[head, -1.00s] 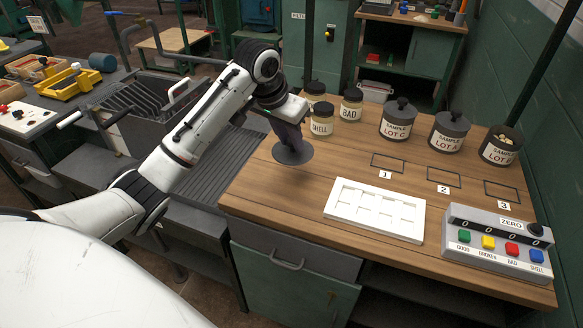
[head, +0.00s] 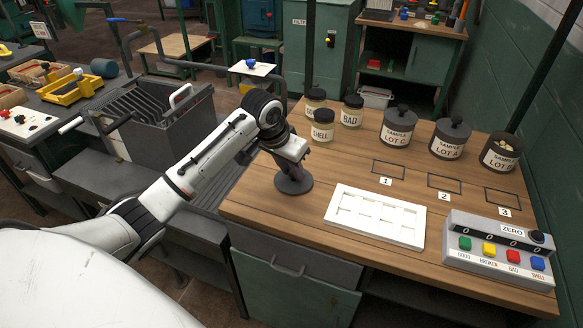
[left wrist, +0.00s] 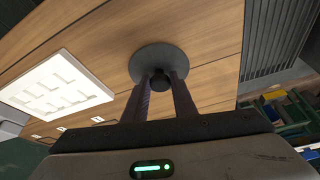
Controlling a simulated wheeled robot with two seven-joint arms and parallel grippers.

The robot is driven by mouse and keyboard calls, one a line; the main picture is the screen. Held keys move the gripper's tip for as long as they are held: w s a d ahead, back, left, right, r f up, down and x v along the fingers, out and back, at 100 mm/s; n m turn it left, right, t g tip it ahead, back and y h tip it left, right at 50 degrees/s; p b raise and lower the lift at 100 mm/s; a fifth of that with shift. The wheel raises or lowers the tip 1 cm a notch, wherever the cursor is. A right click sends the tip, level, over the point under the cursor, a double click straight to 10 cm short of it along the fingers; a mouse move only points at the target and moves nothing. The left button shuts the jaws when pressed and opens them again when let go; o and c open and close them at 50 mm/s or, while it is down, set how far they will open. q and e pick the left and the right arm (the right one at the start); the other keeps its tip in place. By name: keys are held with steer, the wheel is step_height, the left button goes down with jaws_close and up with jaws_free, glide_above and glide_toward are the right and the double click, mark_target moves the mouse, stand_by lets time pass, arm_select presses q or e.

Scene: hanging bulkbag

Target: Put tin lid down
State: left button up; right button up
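The tin lid (head: 293,184) is a dark grey disc with a knob, low over the left part of the wooden bench. It looks flat and at or very near the bench top; I cannot tell for sure whether it touches. My left gripper (head: 299,166) is above it, pointing down. In the left wrist view the two fingers (left wrist: 162,80) sit on either side of the lid's knob, and the disc (left wrist: 160,58) shows beyond them. My right gripper is not in view.
A white sectioned tray (head: 376,216) lies right of the lid. Several jars, including Bad (head: 352,111) and Shell (head: 322,126), stand behind it. Lidded tins Lot C (head: 398,134) and Lot A (head: 449,138) stand farther right. A button counter (head: 497,250) sits front right.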

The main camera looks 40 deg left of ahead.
arm_select(q)
steer(key=o, duration=0.4)
steer(key=shift+c, duration=0.2)
steer(key=shift+r, duration=0.1)
steer(key=shift+r, duration=0.35)
steer(key=v, duration=1.1)
steer(key=shift+s+r, duration=0.25)
